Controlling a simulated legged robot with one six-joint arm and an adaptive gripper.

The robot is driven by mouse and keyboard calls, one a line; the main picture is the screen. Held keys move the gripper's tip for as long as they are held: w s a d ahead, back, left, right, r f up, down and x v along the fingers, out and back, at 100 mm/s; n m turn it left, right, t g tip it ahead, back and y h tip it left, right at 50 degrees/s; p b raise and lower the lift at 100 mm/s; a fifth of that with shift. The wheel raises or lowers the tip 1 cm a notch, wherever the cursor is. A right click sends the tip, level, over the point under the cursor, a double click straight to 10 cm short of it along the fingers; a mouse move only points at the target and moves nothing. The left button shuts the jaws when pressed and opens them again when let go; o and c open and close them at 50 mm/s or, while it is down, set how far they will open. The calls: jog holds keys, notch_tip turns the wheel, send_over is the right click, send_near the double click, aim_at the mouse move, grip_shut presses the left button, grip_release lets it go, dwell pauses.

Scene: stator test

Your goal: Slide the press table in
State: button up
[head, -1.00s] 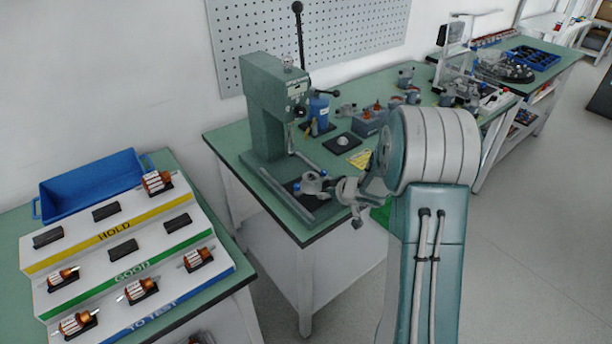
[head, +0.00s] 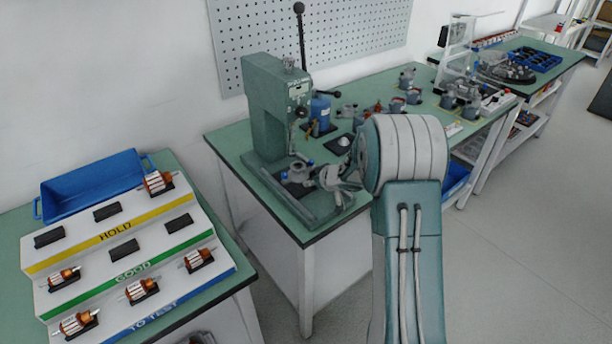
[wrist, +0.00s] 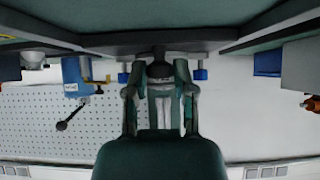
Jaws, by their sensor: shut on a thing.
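The green arbor press (head: 266,108) stands upright on the green bench in the head view. Its sliding press table (head: 297,190) sits low between two rails in front of the column, with a grey cup-like part and blue knobs on it. My gripper (head: 328,178) is at the table's front side, shut on it; its fingertips are partly hidden by my arm. The exact contact is dark and hard to see.
A stepped rack (head: 120,245) with rotors and a blue bin (head: 92,188) are on the left bench. A pegboard (head: 300,40) hangs behind. A floor gap separates the benches.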

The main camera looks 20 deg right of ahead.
aim_at(303, 176)
jog(key=shift+w+a+f, duration=0.1)
jog(key=shift+w+a, duration=0.15)
jog(key=shift+w, duration=0.5)
jog(key=shift+w+a, duration=0.25)
jog(key=shift+w, duration=0.5)
jog(key=o, duration=0.5)
jog(key=shift+o, duration=0.2)
jog(key=shift+v, duration=3.05)
